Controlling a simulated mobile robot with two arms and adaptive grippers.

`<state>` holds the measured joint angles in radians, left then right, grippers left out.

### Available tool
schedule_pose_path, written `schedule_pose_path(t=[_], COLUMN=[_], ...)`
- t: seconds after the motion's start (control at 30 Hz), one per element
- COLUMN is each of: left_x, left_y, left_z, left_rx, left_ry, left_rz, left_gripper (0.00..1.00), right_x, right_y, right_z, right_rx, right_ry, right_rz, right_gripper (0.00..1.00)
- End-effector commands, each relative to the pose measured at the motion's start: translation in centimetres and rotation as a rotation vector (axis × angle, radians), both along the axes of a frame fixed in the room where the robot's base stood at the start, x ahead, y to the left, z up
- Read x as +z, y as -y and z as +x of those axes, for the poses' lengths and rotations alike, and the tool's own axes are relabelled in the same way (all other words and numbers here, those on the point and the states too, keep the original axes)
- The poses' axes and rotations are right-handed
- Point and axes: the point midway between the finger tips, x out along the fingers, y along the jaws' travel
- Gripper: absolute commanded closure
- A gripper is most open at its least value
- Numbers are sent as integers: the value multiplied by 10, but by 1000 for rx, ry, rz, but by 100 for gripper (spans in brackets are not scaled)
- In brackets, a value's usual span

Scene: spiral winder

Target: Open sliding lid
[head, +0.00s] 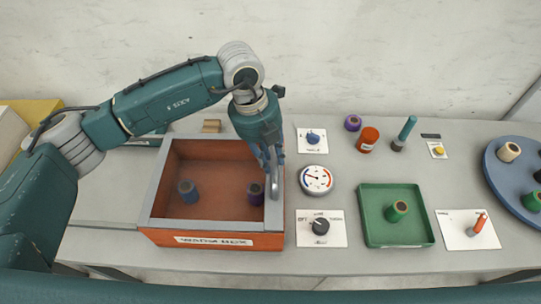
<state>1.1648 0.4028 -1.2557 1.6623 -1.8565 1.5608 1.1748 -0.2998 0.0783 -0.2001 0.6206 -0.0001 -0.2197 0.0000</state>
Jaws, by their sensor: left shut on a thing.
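An orange-red box (155,238) with a grey rim and a white label stands at the left of the table. Its inside shows from above, with a blue spool (187,190) and a purple spool (255,194) in it. I cannot tell whether a see-through lid covers it. A pale grey handle (274,186) stands at the box's right side. My left gripper (272,168) comes down from above and is shut on this handle. The gripper hides part of the box's back right corner. My right gripper is not in view.
Right of the box are a round gauge (316,179), a black knob on a white plate (320,226) and a blue knob (313,137). Further right are a green tray (375,238), a red lever (480,222) and a blue round plate (500,175) with spools. A wall stands behind.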

Motion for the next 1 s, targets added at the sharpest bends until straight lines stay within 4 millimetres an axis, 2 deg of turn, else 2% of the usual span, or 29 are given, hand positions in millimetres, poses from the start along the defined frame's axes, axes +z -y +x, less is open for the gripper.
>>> schedule_pose_path(t=[0.17,0.27,0.37,0.8,1.0], left_x=[-1,-2,-4,-4,-2], left_y=[-12,-28,-53,-200,-256], left_z=[1,1,1,1,0], left_rx=[2,3,5,10,8], left_ry=[2,1,2,2,1], left_rz=[1,1,3,2,1], left_gripper=[100,100,100,100,100], right_x=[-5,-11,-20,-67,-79], right_y=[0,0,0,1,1], right_z=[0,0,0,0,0], right_rx=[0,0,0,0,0], right_ry=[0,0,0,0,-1], right_rz=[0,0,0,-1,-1], right_gripper=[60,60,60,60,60])
